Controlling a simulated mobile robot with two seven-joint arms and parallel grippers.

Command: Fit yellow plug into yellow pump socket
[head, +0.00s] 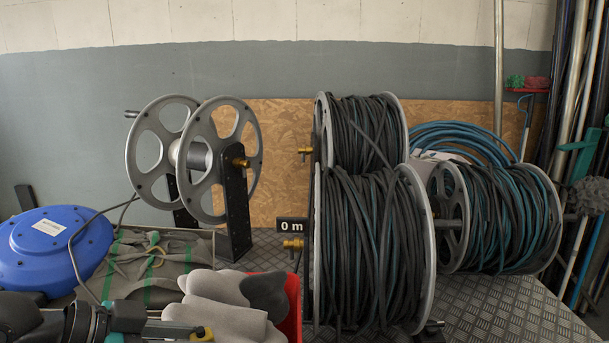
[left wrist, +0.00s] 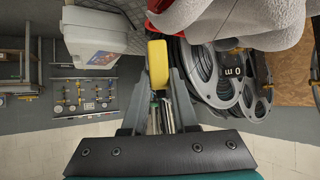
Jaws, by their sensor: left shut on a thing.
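My left gripper (head: 180,331) is at the bottom left of the head view, shut on a yellow plug (head: 204,334). In the left wrist view the plug (left wrist: 157,64) is a yellow block between the two grey fingers of my left gripper (left wrist: 160,80). Its far end and any prongs cannot be made out. No yellow pump socket can be made out in either view. My right gripper is in neither view.
Grey-white gloves (head: 228,305) and a red container (head: 288,305) lie just beyond the gripper. A blue round reel (head: 55,245) stands left. An empty reel (head: 222,160) and hose-filled reels (head: 370,240) stand behind. The left wrist view shows a white box (left wrist: 92,38) and a gauge panel (left wrist: 85,98).

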